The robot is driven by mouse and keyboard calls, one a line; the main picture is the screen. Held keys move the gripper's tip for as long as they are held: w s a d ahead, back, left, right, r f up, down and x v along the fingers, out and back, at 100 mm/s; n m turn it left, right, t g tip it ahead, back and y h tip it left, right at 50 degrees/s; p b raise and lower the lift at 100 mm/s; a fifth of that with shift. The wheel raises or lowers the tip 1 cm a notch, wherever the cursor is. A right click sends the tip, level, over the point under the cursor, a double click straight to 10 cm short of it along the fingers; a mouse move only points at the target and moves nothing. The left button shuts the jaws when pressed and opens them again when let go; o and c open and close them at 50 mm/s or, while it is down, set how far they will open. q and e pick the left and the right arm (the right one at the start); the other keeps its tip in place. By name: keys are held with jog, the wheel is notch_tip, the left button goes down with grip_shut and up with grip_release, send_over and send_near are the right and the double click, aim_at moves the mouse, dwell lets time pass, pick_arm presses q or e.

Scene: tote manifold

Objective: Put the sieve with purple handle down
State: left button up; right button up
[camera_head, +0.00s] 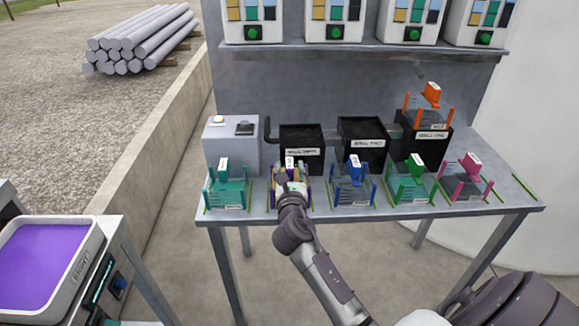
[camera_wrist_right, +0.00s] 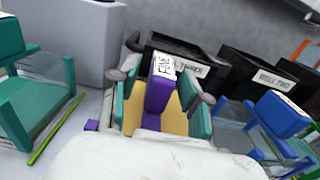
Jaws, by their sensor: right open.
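The sieve with the purple handle (camera_wrist_right: 158,97) stands on the metal table (camera_head: 250,212), in the row near its front edge. Its handle has a white label on top, and a yellowish surface shows behind the handle in the right wrist view. My right gripper (camera_head: 290,187) is open at this sieve. In the right wrist view its two fingers (camera_wrist_right: 160,95) stand on either side of the purple handle, with gaps visible. My arm and gripper hide much of the sieve in the head view. My left gripper is not in view.
A teal-handled sieve (camera_head: 224,187) stands left; blue (camera_head: 353,182), green (camera_head: 410,182) and pink (camera_head: 463,180) ones stand right. Black bins (camera_head: 302,148) and a grey box (camera_head: 231,148) stand behind. An orange sieve (camera_head: 431,95) sits above the right bin. Green strips mark the table between sieves.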

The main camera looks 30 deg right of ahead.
jog(key=v, duration=1)
jog(key=shift+s+a, duration=0.2)
jog(key=a+f+m+g+y, duration=0.3)
jog(key=f+y, duration=0.1)
jog(key=f, duration=1.3)
jog(key=s+a+f+m+g+y, duration=0.2)
jog(key=s+f+m, duration=0.25)
jog(key=f, duration=0.75)
jog(key=s+a+f+m+g+y, duration=0.15)
jog(key=s+f+m, duration=0.35)
jog(key=f, duration=0.6)
jog(key=s+f+m+g, duration=0.2)
jog(key=s+f+m, duration=0.3)
jog(key=s, duration=0.6)
jog(key=s+f+m+g+y, duration=0.1)
jog(key=s+f+m+g, duration=0.2)
jog(key=s, duration=0.8)
jog(key=s+a+f+m+g, duration=0.1)
jog(key=s+f+m+g, duration=0.2)
jog(key=s+f+m, duration=0.4)
jog(key=s+f, duration=0.3)
jog(key=s, duration=0.1)
jog(key=shift+y, duration=0.35)
jog(key=shift+a, duration=0.15)
